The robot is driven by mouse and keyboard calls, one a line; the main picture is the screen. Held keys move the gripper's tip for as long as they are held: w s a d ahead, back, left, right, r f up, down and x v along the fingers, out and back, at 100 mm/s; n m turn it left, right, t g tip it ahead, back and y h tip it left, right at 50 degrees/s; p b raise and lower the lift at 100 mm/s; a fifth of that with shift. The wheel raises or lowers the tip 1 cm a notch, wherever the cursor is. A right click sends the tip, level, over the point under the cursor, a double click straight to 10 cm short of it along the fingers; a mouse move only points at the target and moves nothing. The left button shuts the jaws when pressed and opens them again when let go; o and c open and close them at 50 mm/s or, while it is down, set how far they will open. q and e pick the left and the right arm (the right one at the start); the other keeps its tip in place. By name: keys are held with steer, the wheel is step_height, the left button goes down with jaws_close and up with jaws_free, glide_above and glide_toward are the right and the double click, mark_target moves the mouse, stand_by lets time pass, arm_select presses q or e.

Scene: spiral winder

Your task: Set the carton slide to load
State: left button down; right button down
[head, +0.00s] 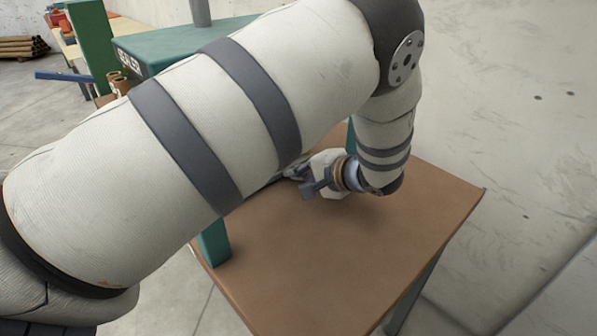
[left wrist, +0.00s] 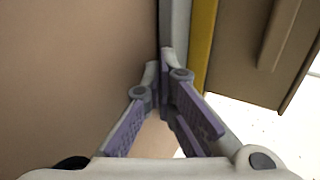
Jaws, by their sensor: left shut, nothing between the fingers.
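My left gripper (head: 292,170) is low over the brown tabletop, partly hidden behind my own left arm in the head view. In the left wrist view its two fingers (left wrist: 160,68) are shut with nothing between them. Just beyond the fingertips a grey bar (left wrist: 176,25) runs alongside a yellow strip (left wrist: 204,40). I cannot tell whether the tips touch the bar. I cannot make out for certain which part is the carton slide or how it is set. My right gripper is in neither view.
The brown tabletop (head: 370,255) is bare at the front and right. A green post (head: 213,243) stands at its left edge. The green machine (head: 165,45) with a label is behind my arm. A brown panel (left wrist: 245,60) with a raised strip is at the right in the wrist view.

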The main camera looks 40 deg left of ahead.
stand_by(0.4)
